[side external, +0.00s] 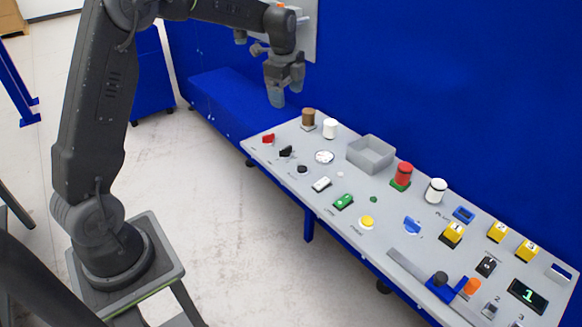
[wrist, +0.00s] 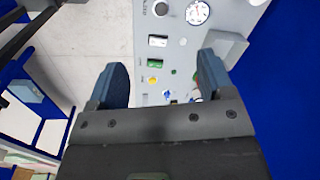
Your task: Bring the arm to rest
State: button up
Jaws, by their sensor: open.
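My gripper (side external: 277,98) hangs in the air beyond the far left end of the grey panel table (side external: 262,151) in the side external view, above its surface and touching nothing. In the wrist view my gripper (wrist: 163,85) has its two blue-grey fingers spread wide apart, with nothing between them. The panel shows below and past the fingers there. My arm is raised and reaches across from its stand at left.
The panel carries a grey open box (side external: 371,154), a brown cylinder (side external: 308,117), a white cylinder (side external: 330,128), a red cylinder (side external: 403,174), buttons, switches and yellow numbered blocks. A blue wall (side external: 450,70) stands behind. Open floor (side external: 225,210) lies in front.

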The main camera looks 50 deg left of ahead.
jog(key=s+d+r+n+t, duration=0.1)
jog(key=s+d+r+n, duration=0.35)
jog(key=s, duration=0.25)
jog(key=s+d+r+n+t, duration=0.1)
jog(key=s+d+r+n, duration=0.25)
jog(key=s+d, duration=0.3)
jog(key=s+d+f+n+t, duration=0.1)
jog(key=s+d+n, duration=0.1)
jog(key=s, duration=0.5)
jog(key=s+d+f+n+t, duration=0.1)
jog(key=s+d+n, duration=0.1)
jog(key=s+n, duration=0.2)
jog(key=s, duration=0.3)
jog(key=shift+s+d, duration=0.15)
jog(key=shift+s, duration=0.2)
